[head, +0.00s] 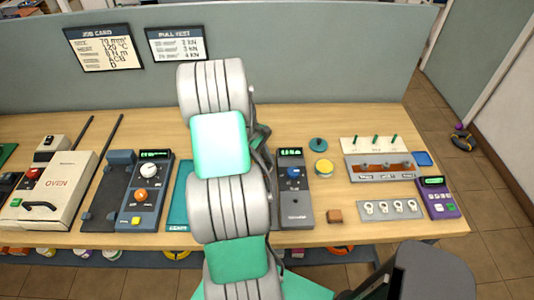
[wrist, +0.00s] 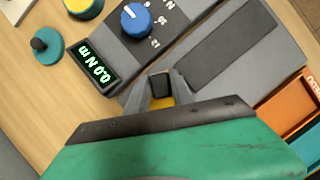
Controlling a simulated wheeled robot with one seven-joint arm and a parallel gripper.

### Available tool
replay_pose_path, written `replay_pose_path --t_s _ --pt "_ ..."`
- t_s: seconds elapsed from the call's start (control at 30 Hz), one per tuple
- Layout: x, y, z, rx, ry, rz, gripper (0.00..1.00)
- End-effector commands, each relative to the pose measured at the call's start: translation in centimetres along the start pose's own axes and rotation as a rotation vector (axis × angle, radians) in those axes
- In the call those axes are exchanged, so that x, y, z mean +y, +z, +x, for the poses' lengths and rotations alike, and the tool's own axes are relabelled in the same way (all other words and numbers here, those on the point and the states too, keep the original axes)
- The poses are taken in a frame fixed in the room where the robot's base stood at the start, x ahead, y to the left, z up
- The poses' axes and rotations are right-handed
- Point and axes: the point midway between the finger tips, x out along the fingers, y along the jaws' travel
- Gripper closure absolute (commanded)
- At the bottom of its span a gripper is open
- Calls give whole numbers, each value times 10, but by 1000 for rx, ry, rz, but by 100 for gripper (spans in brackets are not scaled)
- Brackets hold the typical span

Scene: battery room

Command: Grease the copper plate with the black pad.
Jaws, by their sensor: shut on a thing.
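The likely copper plate is a reddish-brown strip (head: 395,166) with several grey studs, at the right of the bench in the head view. In the wrist view my gripper (wrist: 160,92) is shut on a small black piece (wrist: 160,83) with yellow-orange below it. This may be the black pad, but I cannot be sure. The gripper is over or beside the grey tester (wrist: 112,22) with the blue knob. In the head view my arm hides the gripper and what it holds.
An open yellow-topped tub (head: 323,168) and a teal disc (head: 318,144) with a dark knob stand right of the tester. A small brown block (head: 335,216) lies near the front edge. A purple meter (head: 440,202) stands far right. An orange tray (wrist: 285,105) shows in the wrist view.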

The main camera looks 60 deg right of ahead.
Motion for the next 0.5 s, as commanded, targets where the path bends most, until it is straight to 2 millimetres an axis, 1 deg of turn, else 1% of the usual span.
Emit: replay_pose_path --t_s 0.03,0.23,0.3,0.37,0.5 --pt "-5 -1 -1 0 0 -7 100" --pt "-21 2 0 -1 0 -4 100" --pt "-21 5 -7 0 1 -2 100" --pt "-20 11 -21 2 3 0 100" --pt "-20 17 -31 0 -2 1 100"
